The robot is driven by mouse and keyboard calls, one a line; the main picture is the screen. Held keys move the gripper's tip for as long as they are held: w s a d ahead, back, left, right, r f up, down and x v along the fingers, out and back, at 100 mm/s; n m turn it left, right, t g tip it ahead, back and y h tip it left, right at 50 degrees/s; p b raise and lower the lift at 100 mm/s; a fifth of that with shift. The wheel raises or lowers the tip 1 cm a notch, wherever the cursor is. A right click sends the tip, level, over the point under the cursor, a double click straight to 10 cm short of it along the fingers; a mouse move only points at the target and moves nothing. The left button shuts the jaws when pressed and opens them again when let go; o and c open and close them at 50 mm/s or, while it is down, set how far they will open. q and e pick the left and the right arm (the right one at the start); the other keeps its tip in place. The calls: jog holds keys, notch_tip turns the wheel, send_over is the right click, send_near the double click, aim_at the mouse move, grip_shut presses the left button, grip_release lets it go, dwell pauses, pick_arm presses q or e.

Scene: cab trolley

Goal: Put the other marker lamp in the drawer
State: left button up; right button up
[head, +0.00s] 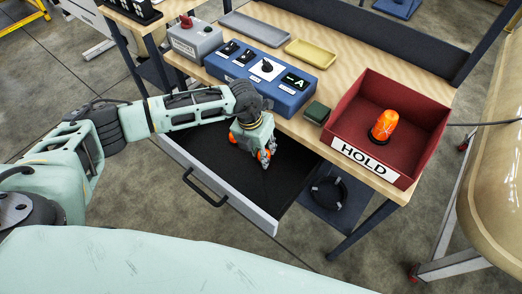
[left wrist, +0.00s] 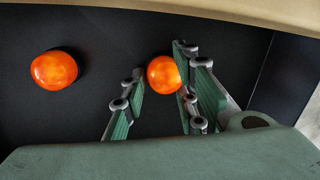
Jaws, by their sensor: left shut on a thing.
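An open drawer (head: 200,146) with a dark liner sticks out under the bench. My left gripper (head: 263,164) points down into it and is shut on an orange marker lamp (head: 263,155). In the left wrist view this lamp (left wrist: 163,73) sits between the two fingers. Whether it touches the drawer floor I cannot tell. A second orange lamp (left wrist: 54,70) lies on the dark liner, apart from the gripper; it also shows partly behind my gripper in the head view (head: 233,139). A third orange lamp (head: 383,126) stands in the red HOLD bin (head: 425,110). My right gripper is not in view.
On the bench stand a blue control box (head: 285,98), a grey box with a red knob (head: 195,45), a grey tray (head: 255,29), a yellow tray (head: 310,57) and a small green block (head: 317,112). The bench edge overhangs the drawer's back.

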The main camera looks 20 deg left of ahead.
aim_at(255, 160)
pick_arm(q)
jog(key=shift+f, duration=0.1)
jog(key=o, duration=0.7)
jog(key=shift+f, duration=0.1)
jog(key=shift+c, duration=0.2)
jog(key=o, duration=0.5)
jog(key=shift+c, duration=0.2)
jog(key=shift+r, duration=0.3)
jog(key=shift+a+r, duration=0.15)
jog(key=shift+r, duration=0.2)
notch_tip(255, 160, up, 11)
jog(key=a+b, duration=0.1)
jog(key=shift+s+a, duration=0.3)
jog(key=shift+s, duration=0.15)
